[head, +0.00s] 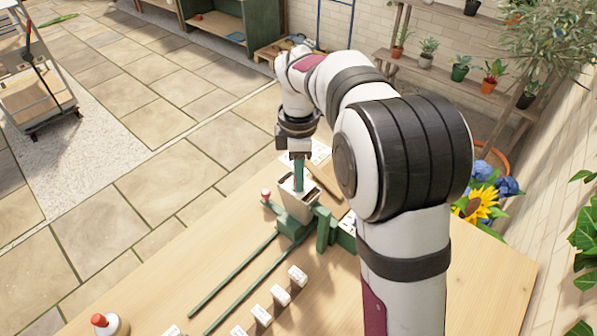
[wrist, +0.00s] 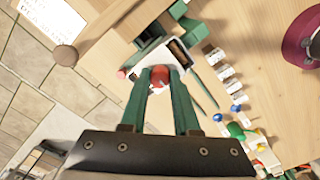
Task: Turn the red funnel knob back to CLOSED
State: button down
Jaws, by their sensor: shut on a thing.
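My gripper (wrist: 162,72) points down with its green fingers on both sides of the red funnel knob (wrist: 160,78), shut on it. In the head view my gripper (head: 299,186) is over the pale funnel box (head: 296,209), and the knob is hidden there. The funnel box shows in the wrist view as a pale body (wrist: 142,66) with a dark opening beside the fingers. The knob's turn angle and any CLOSED mark cannot be read.
The box stands on a green frame (head: 325,229) above two green rails (head: 236,275) on the wooden table (head: 400,290). Several small white blocks (head: 280,295) line the rails. A red-topped white bottle (head: 108,325) stands at front left. A sunflower (head: 478,204) stands behind my arm.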

jog(key=shift+m, duration=0.4)
jog(key=m, duration=0.3)
jog(key=shift+m, duration=0.4)
jog(key=m, duration=0.4)
jog(key=shift+m, duration=0.3)
jog(key=m, duration=0.4)
jog(key=shift+m, duration=2.3)
jog(key=c, duration=0.6)
grip_release()
jog(key=shift+c, duration=0.2)
